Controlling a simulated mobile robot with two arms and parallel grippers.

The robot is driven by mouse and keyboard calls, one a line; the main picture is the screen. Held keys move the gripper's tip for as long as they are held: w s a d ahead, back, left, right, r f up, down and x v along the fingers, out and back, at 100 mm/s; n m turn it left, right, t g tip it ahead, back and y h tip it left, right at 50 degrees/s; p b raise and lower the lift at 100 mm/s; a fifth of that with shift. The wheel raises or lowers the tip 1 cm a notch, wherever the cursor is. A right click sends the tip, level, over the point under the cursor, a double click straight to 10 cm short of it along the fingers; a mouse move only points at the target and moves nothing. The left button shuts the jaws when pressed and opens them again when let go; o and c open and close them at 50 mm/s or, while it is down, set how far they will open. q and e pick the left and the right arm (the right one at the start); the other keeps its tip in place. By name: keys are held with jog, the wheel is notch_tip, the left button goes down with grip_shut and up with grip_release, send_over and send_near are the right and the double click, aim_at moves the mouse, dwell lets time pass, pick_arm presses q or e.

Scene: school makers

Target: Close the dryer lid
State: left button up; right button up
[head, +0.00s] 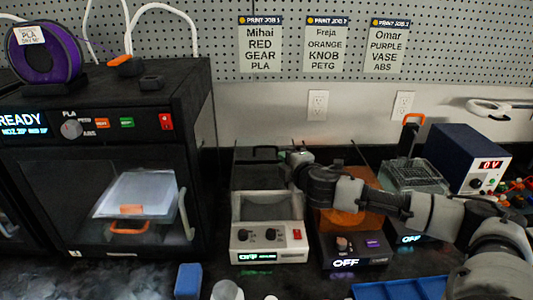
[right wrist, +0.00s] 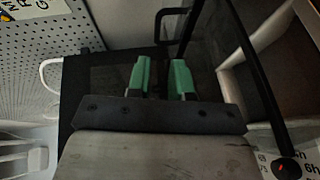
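The dryer (head: 268,232) is a white box with two dark knobs, a red switch and a display reading OFF. Its dark-framed, see-through lid (head: 250,172) is raised at the back, leaving the pale chamber in front open. The lid's black handle (head: 265,151) is at its upper edge; it also shows in the right wrist view (right wrist: 160,24), just beyond the fingertips. My right gripper (head: 288,157) reaches in from the right, beside the lid's upper right. Its green fingers (right wrist: 161,78) are apart with nothing seen held; contact with the lid cannot be told. My left gripper is not in view.
A black 3D printer (head: 100,150) with a purple spool (head: 45,52) stands left of the dryer. An orange-topped device (head: 348,222) reading OFF stands close on the right, under my right arm. A pegboard wall is behind.

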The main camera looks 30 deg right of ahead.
aim_at(267, 147)
jog(key=p+x, duration=0.1)
jog(key=x, duration=0.9)
jog(key=shift+w+r+p, duration=0.1)
jog(key=shift+r+p, duration=0.05)
jog(key=shift+p, duration=0.15)
jog(key=shift+c, duration=0.3)
grip_shut()
